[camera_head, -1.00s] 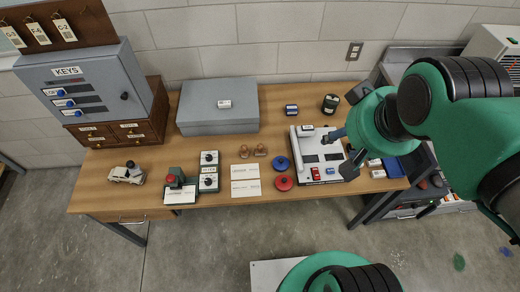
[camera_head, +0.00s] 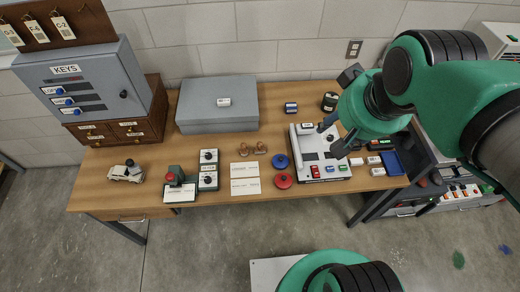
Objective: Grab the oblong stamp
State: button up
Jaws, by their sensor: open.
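Two small brown wooden-handled pieces that look like stamps lie side by side near the middle of the desk: a left one (camera_head: 243,150) and a right one (camera_head: 260,148). They are too small here for me to tell for certain which is the oblong stamp. My gripper (camera_head: 342,112) is open and empty, above the right part of the desk, to the right of both pieces and apart from them. It hides part of the white device below it.
The white device (camera_head: 305,155) carries small coloured blocks. Blue (camera_head: 281,161) and red (camera_head: 284,181) round tins and paper cards (camera_head: 245,187) lie near the brown pieces. A grey box (camera_head: 217,105) stands behind. A blue stamp-like block (camera_head: 291,107) and dark jar (camera_head: 330,101) stand at the back.

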jog(key=w+a+f+m+g, duration=0.1)
jog(key=w+f, duration=0.1)
jog(key=w, duration=0.3)
jog(key=w+a+f, duration=0.2)
jog(key=w, duration=0.3)
jog(key=m+g+b, duration=0.3)
jog(key=g, duration=0.1)
send_over(260, 143)
notch_tip(260, 143, down, 30)
jog(key=shift+s+f, duration=0.1)
jog(key=shift+f, duration=0.05)
jog(key=shift+f+b, duration=0.85)
jog(key=shift+f, duration=3.35)
